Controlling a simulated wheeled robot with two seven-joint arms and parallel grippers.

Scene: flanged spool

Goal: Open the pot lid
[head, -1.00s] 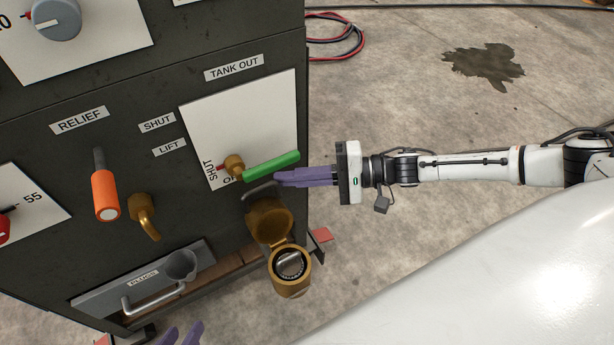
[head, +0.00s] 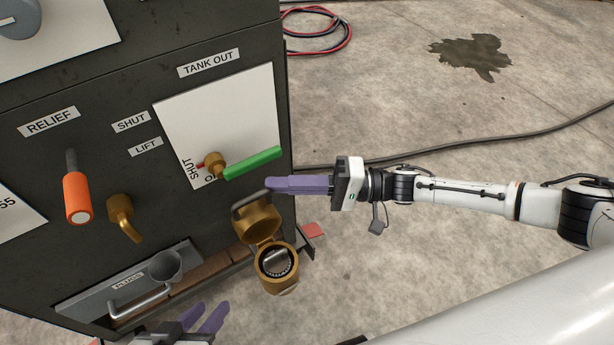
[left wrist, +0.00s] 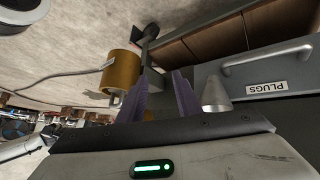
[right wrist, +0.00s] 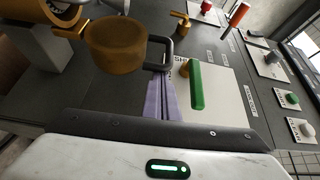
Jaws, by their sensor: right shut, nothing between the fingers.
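The brass pot (head: 277,266) stands low at the cabinet's right corner, its mouth uncovered with a metal insert inside. Its brass lid (head: 258,220) is swung up on the cabinet side of the mouth. The lid's grey loop handle (head: 249,197) is at its top; lid (right wrist: 117,45) and handle (right wrist: 163,50) also show in the right wrist view. My right gripper (head: 268,184) is shut and empty, its fingertips close by the handle; contact cannot be told. My left gripper (head: 215,318) is open and empty, low in front of the plugs drawer; its fingers show in the left wrist view (left wrist: 160,92).
A green lever (head: 252,163) sits just above my right fingertips. The orange relief handle (head: 77,198), a brass spout (head: 124,217) and the plugs drawer (head: 130,285) with a grey cup (head: 166,267) are to the left.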

